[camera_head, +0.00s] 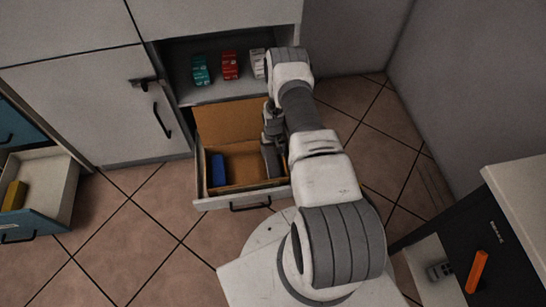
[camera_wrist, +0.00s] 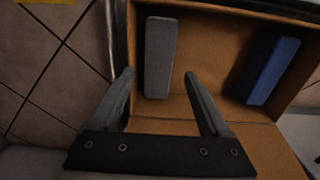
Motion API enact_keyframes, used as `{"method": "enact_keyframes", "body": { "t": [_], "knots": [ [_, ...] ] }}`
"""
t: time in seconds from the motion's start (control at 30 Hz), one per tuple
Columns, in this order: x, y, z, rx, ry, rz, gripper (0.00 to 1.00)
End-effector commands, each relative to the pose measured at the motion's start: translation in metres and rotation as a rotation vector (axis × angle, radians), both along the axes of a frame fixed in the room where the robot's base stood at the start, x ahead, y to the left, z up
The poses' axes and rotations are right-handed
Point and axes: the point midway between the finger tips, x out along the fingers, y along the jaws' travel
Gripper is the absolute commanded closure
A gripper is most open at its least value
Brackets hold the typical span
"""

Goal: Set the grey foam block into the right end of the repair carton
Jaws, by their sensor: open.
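The repair carton (camera_head: 240,188) sits open in a pulled-out drawer, its brown flap raised at the back. The grey foam block (camera_wrist: 159,57) lies in the carton near one end, which is the right end in the head view; there the block (camera_head: 269,160) is partly hidden by my arm. A blue block (camera_wrist: 273,68) is at the carton's other end, on the left in the head view (camera_head: 218,170). My gripper (camera_wrist: 160,74) is open, its fingertips on either side of the grey block in the wrist view, with gaps between. Its height above the block is unclear.
Teal (camera_head: 201,70), red (camera_head: 230,65) and white (camera_head: 258,63) boxes stand on the shelf behind the carton. Another open drawer (camera_head: 45,190) with a yellow block is at the left. A dark unit at the right holds an orange object (camera_head: 477,271). Tiled floor lies clear between.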

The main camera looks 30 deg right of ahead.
Motion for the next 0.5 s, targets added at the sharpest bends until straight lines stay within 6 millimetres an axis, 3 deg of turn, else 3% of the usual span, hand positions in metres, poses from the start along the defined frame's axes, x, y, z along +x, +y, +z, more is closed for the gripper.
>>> {"method": "enact_keyframes", "body": {
  "t": [0.03,0.1,0.33,0.5],
  "knots": [
    [0.0,0.0,0.015,0.0,-0.001,0.0,0.2],
    [0.0,0.0,0.026,0.0,-0.001,0.0,0.2],
    [0.001,0.0,0.046,0.0,-0.001,0.001,0.2],
    [0.018,0.0,0.082,-0.008,-0.021,0.012,0.2]
  ]
}}
